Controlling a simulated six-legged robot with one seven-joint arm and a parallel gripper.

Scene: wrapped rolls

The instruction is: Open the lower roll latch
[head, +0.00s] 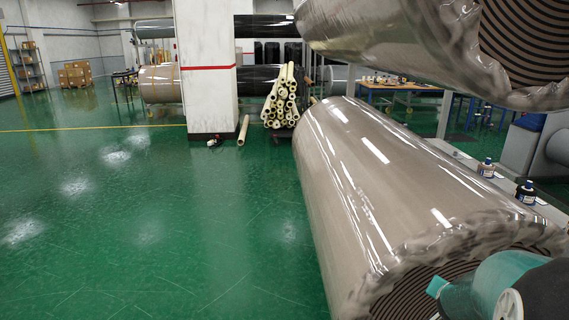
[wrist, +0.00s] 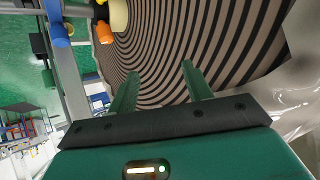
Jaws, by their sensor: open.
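The lower roll (head: 370,190) is a long brown roll in clear wrap, running away from me in the head view. Its striped spiral end (wrist: 215,35) fills much of the wrist view, beyond my gripper (wrist: 160,69). My gripper's two green fingers are apart with nothing between them. At the top left of the wrist view, an orange part (wrist: 105,32) and a blue handle-like part (wrist: 56,22) sit by the cream roll core (wrist: 118,14) and a grey frame post (wrist: 70,85). I cannot tell which of these is the latch.
An upper wrapped roll (head: 400,40) overhangs the lower one. Crumpled wrap (wrist: 295,95) sticks out at the roll end's right in the wrist view. Small bottles (head: 525,192) stand on a grey rail at right. A white pillar (head: 207,75) stands behind; green floor (head: 150,220) at left is clear.

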